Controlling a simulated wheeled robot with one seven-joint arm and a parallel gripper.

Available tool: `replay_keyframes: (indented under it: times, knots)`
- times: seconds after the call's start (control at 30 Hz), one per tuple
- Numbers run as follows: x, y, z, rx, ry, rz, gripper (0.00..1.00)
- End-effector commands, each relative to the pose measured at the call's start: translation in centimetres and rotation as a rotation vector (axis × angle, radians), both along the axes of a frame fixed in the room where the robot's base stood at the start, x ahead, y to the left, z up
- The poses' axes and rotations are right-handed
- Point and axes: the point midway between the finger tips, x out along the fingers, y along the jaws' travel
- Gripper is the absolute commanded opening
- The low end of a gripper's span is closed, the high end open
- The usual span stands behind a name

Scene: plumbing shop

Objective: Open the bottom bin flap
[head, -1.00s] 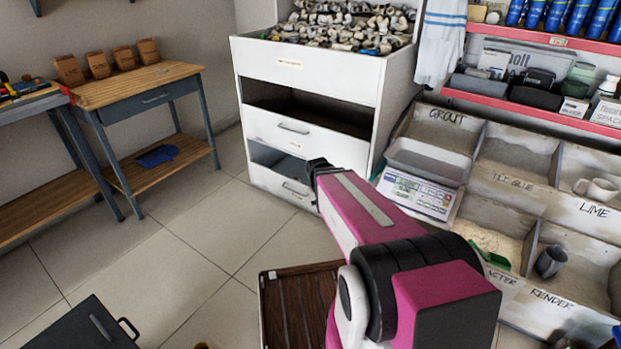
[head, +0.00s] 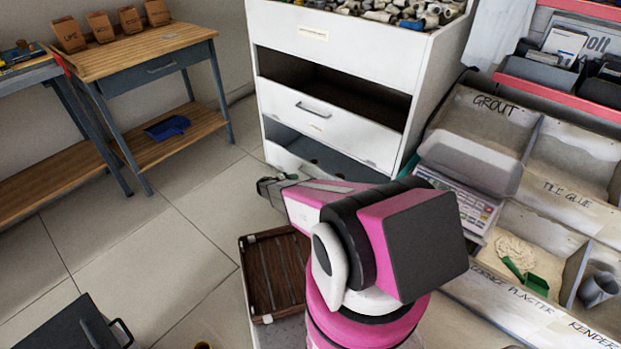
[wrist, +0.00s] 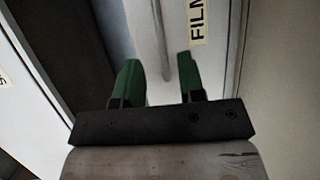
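The white cabinet (head: 335,45) has stacked bin flaps. The bottom bin flap (head: 284,158) is the lowest white front, with a dark opening above it; my arm covers much of it in the head view. My gripper (head: 278,182) is in front of this flap. In the wrist view my gripper (wrist: 159,62) has two green fingers spread apart, with nothing clasped between them. A pale bar, apparently a flap handle (wrist: 161,30), runs just beyond the gap between the fingertips, beside a label reading "FILM". Whether the fingers reach around it I cannot tell.
The middle flap (head: 322,122) with its handle is above. Sloped bins (head: 490,105) stand at the right and a workbench (head: 150,62) at the left. The tiled floor (head: 165,240) between is mostly clear.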

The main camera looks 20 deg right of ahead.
Motion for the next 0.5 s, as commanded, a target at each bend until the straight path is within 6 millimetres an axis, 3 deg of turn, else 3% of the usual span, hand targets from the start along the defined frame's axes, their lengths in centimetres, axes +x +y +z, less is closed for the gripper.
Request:
replay_keyframes:
  times: [0.5]
  knots:
    - [1.5,-8.0,-1.4,0.002,0.001,-0.003,0.36]
